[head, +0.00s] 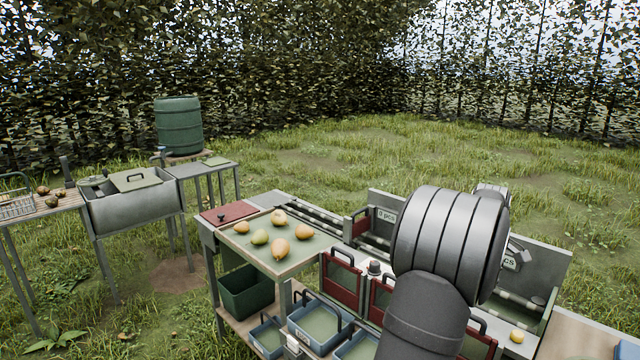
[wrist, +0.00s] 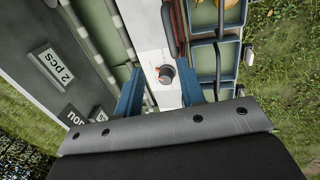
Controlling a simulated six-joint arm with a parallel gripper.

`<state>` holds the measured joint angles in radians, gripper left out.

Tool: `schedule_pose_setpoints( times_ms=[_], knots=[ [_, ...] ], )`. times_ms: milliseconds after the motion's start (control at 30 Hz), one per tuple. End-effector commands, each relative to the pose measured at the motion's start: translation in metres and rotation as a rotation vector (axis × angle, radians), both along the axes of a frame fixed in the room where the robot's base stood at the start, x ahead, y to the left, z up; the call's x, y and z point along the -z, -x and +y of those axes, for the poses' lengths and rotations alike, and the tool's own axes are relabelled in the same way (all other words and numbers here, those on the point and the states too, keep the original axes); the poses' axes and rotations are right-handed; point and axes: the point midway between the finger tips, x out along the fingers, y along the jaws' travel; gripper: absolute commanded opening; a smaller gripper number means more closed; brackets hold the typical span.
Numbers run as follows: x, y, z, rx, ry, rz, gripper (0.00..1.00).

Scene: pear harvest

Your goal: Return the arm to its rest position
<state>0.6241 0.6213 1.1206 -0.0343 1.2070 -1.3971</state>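My gripper (wrist: 160,84) shows in the wrist view with its two blue fingers spread apart and nothing held between them. A dark round knob (wrist: 166,74) on a pale panel appears between the fingers, past their tips. I cannot tell how far the tips are from the panel. In the head view my grey arm stands over the right part of the sorting bench and hides the gripper and part of the bench behind it.
Several pears lie on the sorting table (head: 264,262). Red-framed gates (head: 341,283) and blue bins (head: 318,325) stand close to the arm. A yellow fruit (head: 517,336) sits at the right. A sink (head: 135,207) and green barrel (head: 179,126) stand left. Open grass lies behind.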

Motion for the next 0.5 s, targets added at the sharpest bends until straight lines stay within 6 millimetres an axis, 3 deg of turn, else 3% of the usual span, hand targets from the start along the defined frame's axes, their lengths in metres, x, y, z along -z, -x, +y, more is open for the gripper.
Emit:
schedule_pose_setpoints(
  times_ms=[267,500],
  knots=[
    [-0.036,0.004,0.005,0.0,0.002,-0.004,0.36],
    [-0.082,0.011,0.011,0.0,0.003,-0.004,0.36]
  ],
)
